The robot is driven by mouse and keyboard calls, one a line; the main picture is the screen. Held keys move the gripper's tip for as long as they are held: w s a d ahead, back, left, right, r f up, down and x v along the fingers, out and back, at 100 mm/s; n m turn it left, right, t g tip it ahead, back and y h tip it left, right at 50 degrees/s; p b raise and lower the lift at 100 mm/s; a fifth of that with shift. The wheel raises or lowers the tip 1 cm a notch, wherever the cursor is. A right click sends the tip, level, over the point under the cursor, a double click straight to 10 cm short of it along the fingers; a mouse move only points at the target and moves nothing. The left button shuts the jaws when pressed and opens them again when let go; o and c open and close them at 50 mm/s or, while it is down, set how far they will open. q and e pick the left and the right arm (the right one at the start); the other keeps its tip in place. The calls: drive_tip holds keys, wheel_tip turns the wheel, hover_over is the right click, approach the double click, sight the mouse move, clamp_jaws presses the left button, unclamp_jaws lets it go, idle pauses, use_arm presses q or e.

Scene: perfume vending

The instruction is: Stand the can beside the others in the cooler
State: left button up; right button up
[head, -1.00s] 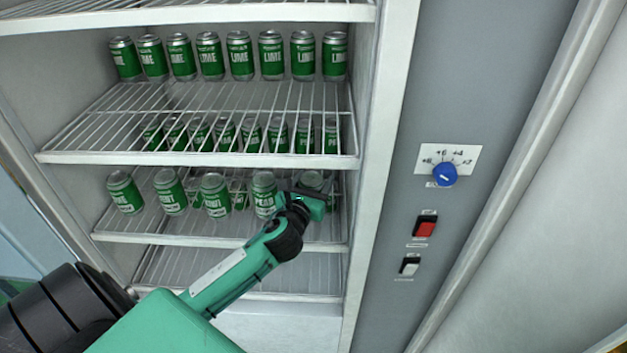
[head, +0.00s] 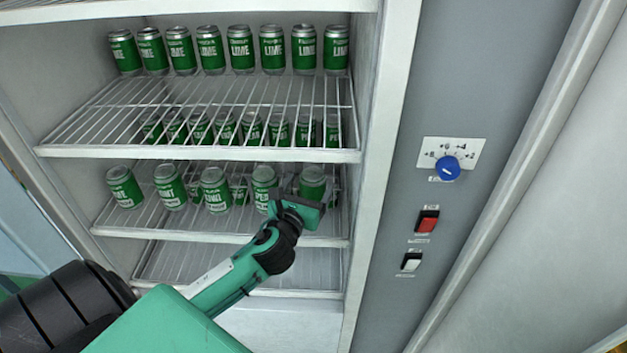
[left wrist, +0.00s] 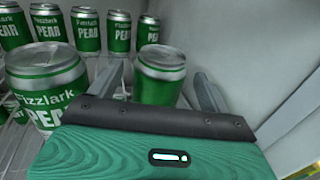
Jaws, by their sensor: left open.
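The rightmost green can (head: 312,180) stands upright on the third shelf from the top, at the right end of the front row. It is in line with several other green cans (head: 214,190) to its left. My left gripper (head: 299,208) is open just in front of this can, at the shelf's front edge. In the left wrist view, the can (left wrist: 158,85) stands between the spread fingers, with a gap on each side. A "Fizzlark PEAR" can (left wrist: 45,85) stands to its left. My right gripper does not show.
The cooler's right wall (head: 365,110) is close to the gripper's right. Wire shelves (head: 200,157) lie above and below, the upper ones holding rows of cans. A grey panel with a blue dial (head: 447,168) and a red switch (head: 427,222) is at the right.

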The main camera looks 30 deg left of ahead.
use_arm(q)
drive_tip(key=b+v, duration=0.1)
drive_tip(key=v, duration=0.5)
drive_tip(key=shift+d+f, duration=0.1)
drive_tip(key=shift+v, duration=0.8)
